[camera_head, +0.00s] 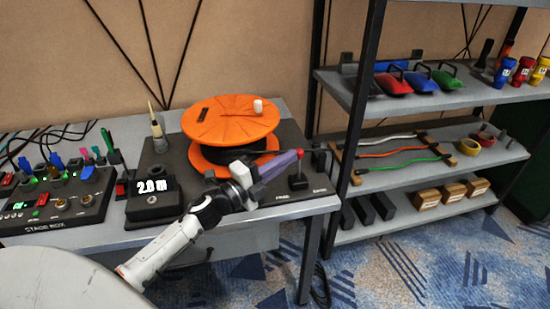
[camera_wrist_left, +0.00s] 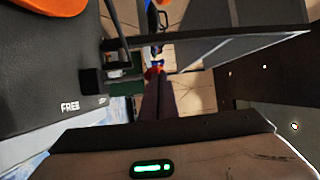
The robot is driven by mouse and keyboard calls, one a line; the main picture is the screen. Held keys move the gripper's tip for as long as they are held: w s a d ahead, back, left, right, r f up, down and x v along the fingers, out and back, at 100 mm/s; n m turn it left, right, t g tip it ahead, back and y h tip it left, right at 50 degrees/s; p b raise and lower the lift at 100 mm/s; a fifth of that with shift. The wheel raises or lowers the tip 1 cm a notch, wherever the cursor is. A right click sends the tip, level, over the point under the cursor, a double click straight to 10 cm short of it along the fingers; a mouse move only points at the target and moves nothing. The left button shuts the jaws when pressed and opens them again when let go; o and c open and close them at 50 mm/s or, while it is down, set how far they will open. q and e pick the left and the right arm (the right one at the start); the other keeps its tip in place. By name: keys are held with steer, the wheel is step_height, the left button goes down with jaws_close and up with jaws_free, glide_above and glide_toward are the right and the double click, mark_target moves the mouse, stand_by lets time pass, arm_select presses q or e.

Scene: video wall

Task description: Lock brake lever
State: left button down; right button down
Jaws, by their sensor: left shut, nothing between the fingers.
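The brake lever (camera_head: 298,168) has a red knob on a short stalk and a dark base. It stands about upright at the front right of the reel's dark base plate, behind and between the "FREE" label and a second, blurred label. My left gripper (camera_head: 296,156) is shut, with purple fingers. Their tips are at the red knob from the left, with nothing held; whether they touch it I cannot tell. In the left wrist view the fingers (camera_wrist_left: 158,98) point at the red knob (camera_wrist_left: 151,73), and the "FREE" label (camera_wrist_left: 70,106) shows. My right gripper is not in view.
The orange cable reel (camera_head: 230,120) stands just behind my left gripper. A box reading 2.0 m (camera_head: 152,205) and a stage box (camera_head: 55,210) are to the left. A shelf rack (camera_head: 350,150) with tools and cables stands close on the right.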

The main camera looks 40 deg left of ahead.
arm_select(q)
steer(key=shift+w+d+r, duration=0.25)
steer(key=shift+w+d, duration=0.5)
steer(key=shift+w, duration=0.15)
steer(key=shift+w+d+r, duration=0.2)
steer(key=shift+w+d, duration=0.5)
steer(key=shift+w, duration=0.15)
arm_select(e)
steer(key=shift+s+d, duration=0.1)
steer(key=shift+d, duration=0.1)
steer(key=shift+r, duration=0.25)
arm_select(q)
steer(key=s+a+r+p, duration=0.1)
steer(key=s+r, duration=0.1)
steer(key=s, duration=0.4)
steer(key=s+a+r+p, duration=0.1)
steer(key=s+r+p, duration=0.1)
steer(key=s, duration=0.4)
steer(key=shift+s+a+r, duration=0.2)
steer(key=shift+s+r, duration=0.1)
steer(key=shift+r, duration=0.45)
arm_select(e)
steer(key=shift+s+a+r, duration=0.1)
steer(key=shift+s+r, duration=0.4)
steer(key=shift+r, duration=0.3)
